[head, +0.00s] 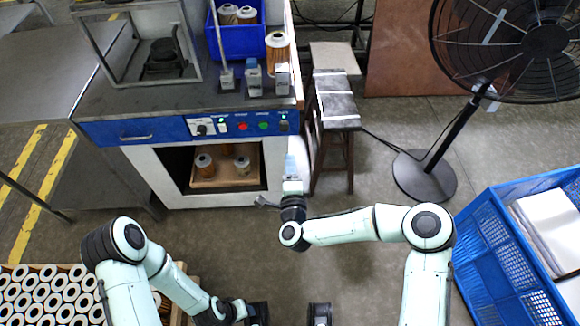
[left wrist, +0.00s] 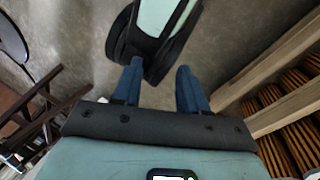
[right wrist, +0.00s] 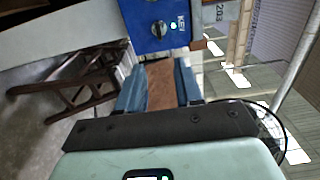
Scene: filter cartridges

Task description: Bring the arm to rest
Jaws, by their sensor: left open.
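My right gripper (head: 290,163) reaches toward the front of the workbench, right of its open compartment. In the right wrist view its two blue fingers (right wrist: 160,88) stand apart. A brown surface shows between them and looks like background, not something held. My left arm is folded low at the left of the head view, and its fingers cannot be made out there. In the left wrist view the left gripper (left wrist: 161,88) is open and empty, with a pale green and black link of mine just beyond its fingertips.
The workbench (head: 110,100) carries a blue bin (head: 238,42) with cartridges and an orange-sided cartridge (head: 277,55). A stool (head: 335,110), a fan (head: 425,175) and a blue crate (head: 500,255) stand right. A crate of cartridges (head: 178,300) is lower left.

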